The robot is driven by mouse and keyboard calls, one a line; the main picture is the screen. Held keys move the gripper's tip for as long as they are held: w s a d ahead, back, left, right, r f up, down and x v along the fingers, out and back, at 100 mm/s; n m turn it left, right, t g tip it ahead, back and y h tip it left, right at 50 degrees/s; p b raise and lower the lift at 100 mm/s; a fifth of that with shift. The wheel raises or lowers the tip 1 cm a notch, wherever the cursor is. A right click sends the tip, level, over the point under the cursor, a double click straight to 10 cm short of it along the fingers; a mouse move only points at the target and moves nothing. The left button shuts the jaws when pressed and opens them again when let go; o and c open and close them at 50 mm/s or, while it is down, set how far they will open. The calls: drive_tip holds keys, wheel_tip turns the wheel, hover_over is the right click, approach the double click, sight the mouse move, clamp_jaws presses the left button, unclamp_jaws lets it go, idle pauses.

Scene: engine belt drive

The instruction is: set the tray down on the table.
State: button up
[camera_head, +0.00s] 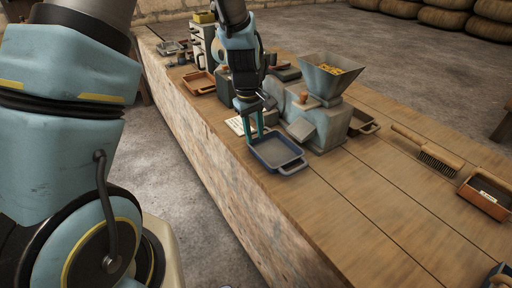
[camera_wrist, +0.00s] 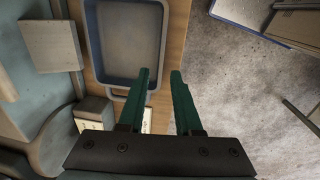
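The tray (camera_head: 271,152) is shallow, blue-grey and rectangular, with a handle at each short end. It appears to rest flat and upright on the wooden table (camera_head: 345,215), close to its long edge. In the wrist view the tray (camera_wrist: 125,42) lies up and left of my fingers, with a strip of wood showing to its right. My gripper (camera_head: 253,136) points down at the tray's far end. In the wrist view my gripper (camera_wrist: 161,72) has its two green fingers apart, with nothing between them. The left finger overlaps the tray's near corner; I cannot tell whether it touches.
A grey machine with a hopper (camera_head: 332,78) of yellow pieces stands right beside the tray. A card (camera_head: 236,126) lies left of my gripper. A brush (camera_head: 428,150) and a brown box (camera_head: 486,193) lie farther right. The table between tray and brush is clear.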

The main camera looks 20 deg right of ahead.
drive_tip(key=shift+a+r, duration=0.15)
drive_tip(key=shift+r, duration=0.9)
drive_tip(key=shift+a+r, duration=0.1)
drive_tip(key=shift+r, duration=0.95)
drive_tip(key=s+a+r+m, duration=0.1)
drive_tip(key=s+a+r, duration=0.1)
drive_tip(key=a, duration=1.2)
drive_tip(key=s+a+r+m+t+y, duration=0.1)
drive_tip(key=s+a+r+m, duration=0.1)
drive_tip(key=a, duration=1.3)
drive_tip(key=shift+r, duration=0.8)
